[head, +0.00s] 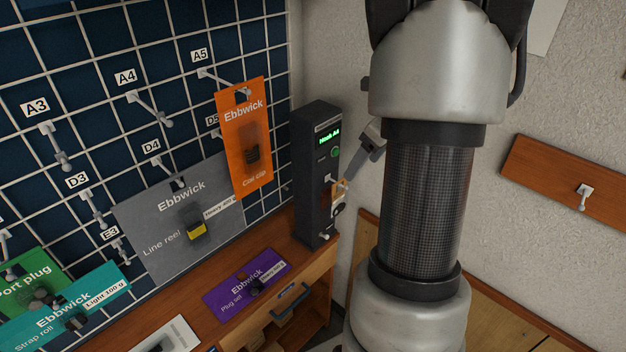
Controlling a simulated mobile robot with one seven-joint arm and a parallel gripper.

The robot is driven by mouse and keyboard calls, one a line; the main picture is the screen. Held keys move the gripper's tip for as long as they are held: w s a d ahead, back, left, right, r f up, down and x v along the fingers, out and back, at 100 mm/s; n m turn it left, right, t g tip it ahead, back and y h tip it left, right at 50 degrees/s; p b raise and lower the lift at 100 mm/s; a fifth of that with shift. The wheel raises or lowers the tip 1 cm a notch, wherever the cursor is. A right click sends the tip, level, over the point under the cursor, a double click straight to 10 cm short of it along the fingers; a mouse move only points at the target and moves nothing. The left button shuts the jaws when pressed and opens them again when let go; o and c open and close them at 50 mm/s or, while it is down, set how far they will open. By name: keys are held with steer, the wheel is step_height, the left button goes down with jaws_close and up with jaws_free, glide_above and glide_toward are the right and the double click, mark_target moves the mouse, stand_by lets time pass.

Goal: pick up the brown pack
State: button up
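I see no pack that is plainly brown. The nearest in colour is an orange pack (252,150) marked Ebbwick and Cap clip, hanging by its top hole on a hook of the dark grid wall under label A5. Its lower left edge overlaps a grey Line reel pack (150,235). My arm stands upright in front, right of centre. I cannot make out my gripper or its fingers; no pack is seen held.
A dark box (312,170) with a green display reading Hook A4 stands on the wooden bench. A purple pack (245,282) lies on the bench. Green (30,285) and teal (95,295) packs are at lower left. The A4 hook (150,110) is empty.

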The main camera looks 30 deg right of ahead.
mark_target(340, 192)
steer(key=x, duration=1.1)
steer(key=shift+a+f, duration=0.15)
steer(key=shift+f, duration=0.2)
steer(key=shift+w+x, duration=0.2)
steer(key=shift+x, duration=1.15)
steer(key=shift+w+x, duration=0.2)
steer(key=shift+x, duration=1.15)
steer(key=shift+r, duration=0.15)
steer(key=c, duration=1.2)
steer(key=shift+r, duration=0.15)
steer(key=shift+r, duration=0.25)
steer(key=s+d+b, duration=0.1)
steer(key=s+d, duration=0.2)
steer(key=s, duration=0.5)
steer(key=s+d+b, duration=0.2)
steer(key=s, duration=0.7)
steer(key=shift+d+r, duration=0.4)
